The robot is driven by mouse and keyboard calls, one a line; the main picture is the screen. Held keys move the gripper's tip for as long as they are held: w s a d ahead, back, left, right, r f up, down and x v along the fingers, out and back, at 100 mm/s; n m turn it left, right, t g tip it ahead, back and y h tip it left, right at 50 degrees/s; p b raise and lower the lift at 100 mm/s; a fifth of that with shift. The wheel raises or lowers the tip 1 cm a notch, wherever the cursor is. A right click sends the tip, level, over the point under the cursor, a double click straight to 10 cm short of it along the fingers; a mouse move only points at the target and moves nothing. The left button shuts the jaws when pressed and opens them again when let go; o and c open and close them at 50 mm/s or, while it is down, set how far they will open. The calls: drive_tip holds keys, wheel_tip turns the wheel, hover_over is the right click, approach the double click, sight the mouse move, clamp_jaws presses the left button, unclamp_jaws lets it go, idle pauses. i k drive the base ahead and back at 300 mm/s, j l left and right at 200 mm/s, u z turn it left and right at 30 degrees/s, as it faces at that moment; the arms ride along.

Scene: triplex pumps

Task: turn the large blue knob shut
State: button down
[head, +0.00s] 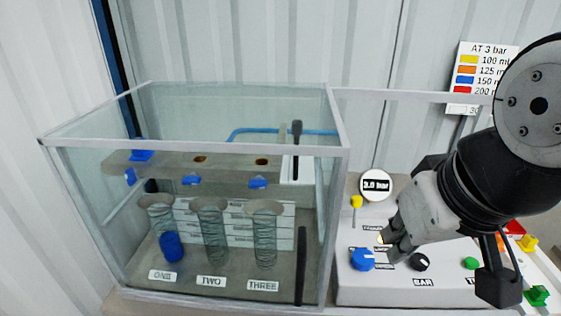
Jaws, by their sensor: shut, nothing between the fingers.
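The large blue knob (363,259) sits on the sloped white control panel (385,291), at its left part near the glass tank. My gripper (388,246) is shut and empty. It reaches down from the upper right, with its fingertips just right of and slightly above the blue knob in the picture. I cannot tell whether they touch the knob or the panel. The fingers partly cover the panel and a label beside the knob.
A black knob (419,262) marked BAR is right of my fingertips, with a green button (471,263) further right. A gauge (377,185) reading 3.0 bar and a small yellow knob (356,201) stand behind. A glass tank (200,130) with springs fills the left.

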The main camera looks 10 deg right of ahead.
sight(362, 258)
drive_tip(key=i+l, duration=0.1)
drive_tip(key=l, duration=0.35)
drive_tip(key=i+l+z, duration=0.1)
drive_tip(key=l, duration=0.35)
drive_tip(key=i+l, duration=0.1)
drive_tip(key=l, duration=0.4)
drive_tip(key=z, duration=0.05)
